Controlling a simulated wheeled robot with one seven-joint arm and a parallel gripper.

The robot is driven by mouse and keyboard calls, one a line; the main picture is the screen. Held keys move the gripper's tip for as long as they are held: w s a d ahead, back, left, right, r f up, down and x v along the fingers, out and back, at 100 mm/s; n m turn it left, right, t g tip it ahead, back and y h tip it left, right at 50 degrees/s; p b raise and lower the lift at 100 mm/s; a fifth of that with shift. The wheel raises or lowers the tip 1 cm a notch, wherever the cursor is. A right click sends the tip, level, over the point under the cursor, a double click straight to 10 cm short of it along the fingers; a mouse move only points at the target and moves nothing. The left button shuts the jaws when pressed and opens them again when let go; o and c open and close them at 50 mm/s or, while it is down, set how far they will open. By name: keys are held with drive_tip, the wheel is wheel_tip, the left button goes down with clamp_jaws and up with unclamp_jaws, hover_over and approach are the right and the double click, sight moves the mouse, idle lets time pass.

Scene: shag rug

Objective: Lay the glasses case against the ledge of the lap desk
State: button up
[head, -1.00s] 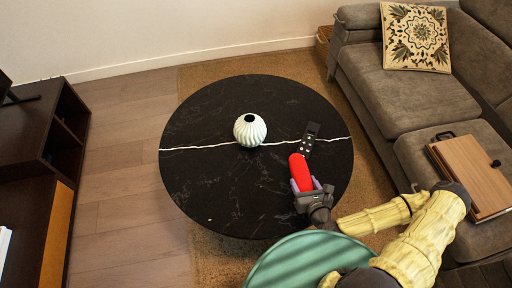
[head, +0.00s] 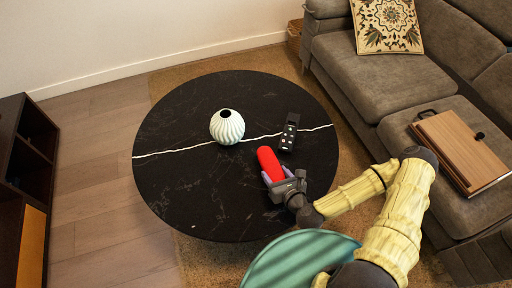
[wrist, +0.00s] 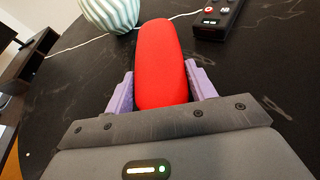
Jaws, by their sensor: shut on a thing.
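The red glasses case (head: 269,163) is long and rounded, and my gripper (head: 280,181) is shut on its near end over the round black table. In the wrist view the red case (wrist: 161,62) points away from me between the two purple fingers of my gripper (wrist: 162,92). I cannot tell whether the case touches the tabletop.
A black remote (head: 289,132) and a pale ribbed vase (head: 227,127) stand on the black table (head: 190,205). The grey sofa (head: 359,83) holds a patterned cushion (head: 386,24). A green round surface (head: 300,260) is at the front. A dark shelf unit (head: 22,190) stands left.

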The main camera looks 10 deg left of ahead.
sight(267, 157)
drive_tip(key=w+a, duration=0.3)
drive_tip(key=w, duration=0.2)
drive_tip(key=w+a+b, duration=0.1)
drive_tip(key=w+a, duration=0.1)
drive_tip(key=shift+w+a, duration=0.25)
drive_tip(key=shift+a, duration=0.05)
drive_tip(key=w+a+b, duration=0.1)
drive_tip(key=w+a, duration=0.1)
drive_tip(key=w, duration=0.1)
drive_tip(key=shift+a, duration=0.2)
drive_tip(key=shift+f+b, duration=0.4)
drive_tip(key=shift+f, duration=0.25)
drive_tip(key=shift+f, duration=0.2)
drive_tip(key=o, duration=1.1)
drive_tip(key=shift+d, duration=0.1)
